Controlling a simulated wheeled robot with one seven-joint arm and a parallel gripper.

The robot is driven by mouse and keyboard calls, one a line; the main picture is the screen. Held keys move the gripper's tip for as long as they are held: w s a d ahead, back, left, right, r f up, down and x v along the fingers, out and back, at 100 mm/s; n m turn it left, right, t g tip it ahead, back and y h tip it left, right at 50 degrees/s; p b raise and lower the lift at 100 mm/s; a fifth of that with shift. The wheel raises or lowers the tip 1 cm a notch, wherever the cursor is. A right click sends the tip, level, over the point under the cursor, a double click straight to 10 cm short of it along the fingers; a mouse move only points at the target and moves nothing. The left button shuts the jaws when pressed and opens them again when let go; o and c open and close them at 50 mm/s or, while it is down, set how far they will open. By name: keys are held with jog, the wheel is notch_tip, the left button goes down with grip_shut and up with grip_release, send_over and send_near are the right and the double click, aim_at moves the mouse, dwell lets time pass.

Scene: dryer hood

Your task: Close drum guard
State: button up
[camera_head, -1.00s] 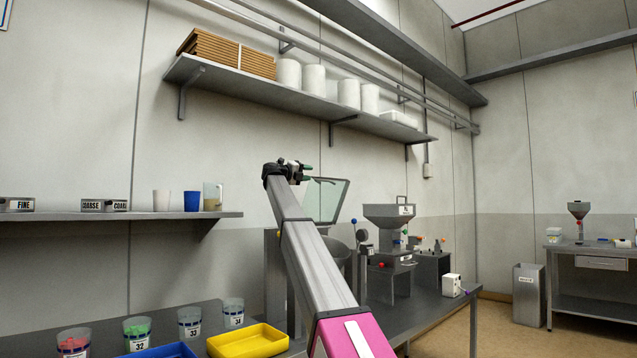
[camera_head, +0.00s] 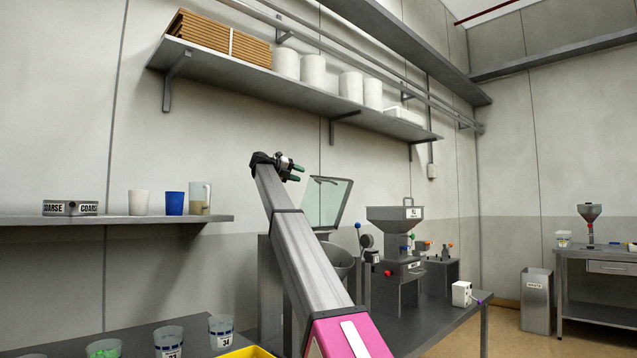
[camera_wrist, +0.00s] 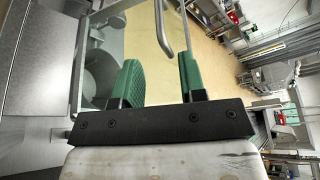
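The drum guard (camera_head: 328,202) is a clear, greenish panel in a grey frame. It stands raised and tilted above the grey drum (camera_head: 341,254) on the bench. My gripper (camera_head: 297,170) is just left of the guard's upper part in the head view. In the wrist view my gripper (camera_wrist: 160,80) is open, with two green fingers well apart. The guard (camera_wrist: 108,48) and its grey bent bar (camera_wrist: 163,30) show beyond the fingers. The bar's end lies between the fingers in the picture; I cannot tell whether it touches them. My arm hides part of the drum.
A shelf (camera_head: 225,219) with cups stands at left. A higher shelf (camera_head: 300,92) holds white containers. A hopper machine (camera_head: 396,225) and a small white box (camera_head: 461,293) stand right of the drum. Cups (camera_head: 168,343) and a yellow tray (camera_head: 247,352) are in front.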

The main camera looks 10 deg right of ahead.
aim_at(318, 180)
jog(key=x, duration=1)
grip_shut()
